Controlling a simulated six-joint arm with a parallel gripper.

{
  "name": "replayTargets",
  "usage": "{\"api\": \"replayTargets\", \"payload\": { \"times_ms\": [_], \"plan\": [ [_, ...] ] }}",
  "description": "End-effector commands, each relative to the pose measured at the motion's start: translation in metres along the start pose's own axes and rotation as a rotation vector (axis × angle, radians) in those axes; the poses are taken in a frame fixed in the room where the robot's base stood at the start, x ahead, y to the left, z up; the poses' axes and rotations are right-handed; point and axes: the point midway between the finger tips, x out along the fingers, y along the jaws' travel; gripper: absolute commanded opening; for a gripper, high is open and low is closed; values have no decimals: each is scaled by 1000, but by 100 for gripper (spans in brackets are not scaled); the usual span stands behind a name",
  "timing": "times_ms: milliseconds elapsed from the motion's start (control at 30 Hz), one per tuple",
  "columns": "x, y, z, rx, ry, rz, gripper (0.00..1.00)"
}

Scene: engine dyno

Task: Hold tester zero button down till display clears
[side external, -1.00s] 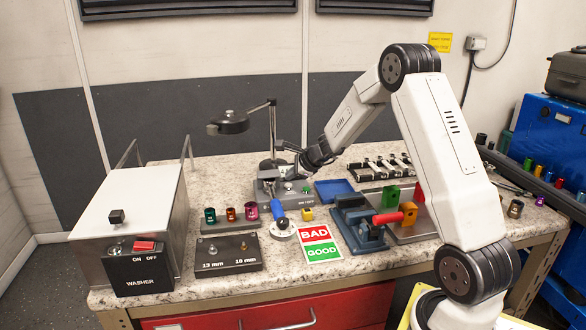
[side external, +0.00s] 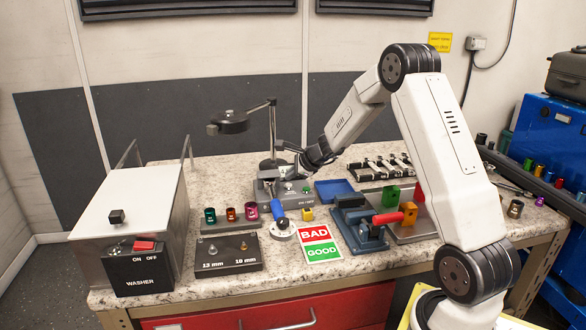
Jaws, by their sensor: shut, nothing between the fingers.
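The tester (side external: 290,199) is a low grey box near the middle of the bench, with a small green button (side external: 306,189) on its top. My gripper (side external: 296,176) is shut and empty, pointing down at the back of the tester's top. It is too small and dark here to tell whether its tips touch a button. The tester's display cannot be made out in this view. A blue-handled tool (side external: 278,213) leans at the tester's front left, its round end on the bench.
A black lamp (side external: 232,122) stands behind the tester. A blue tray (side external: 334,190) and a blue vise with a red handle (side external: 366,228) are to its right. Coloured sockets (side external: 231,214) stand in a rack to its left. The BAD/GOOD card (side external: 319,243) lies in front.

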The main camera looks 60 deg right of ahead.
Motion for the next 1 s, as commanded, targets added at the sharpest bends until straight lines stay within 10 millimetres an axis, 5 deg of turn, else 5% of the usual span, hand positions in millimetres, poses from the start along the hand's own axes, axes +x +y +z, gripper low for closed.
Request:
{"api": "replayTargets", "payload": {
  "times_ms": [1000],
  "plan": [
    [6, 4, -4, -1, 0, 0, 0]
  ]
}}
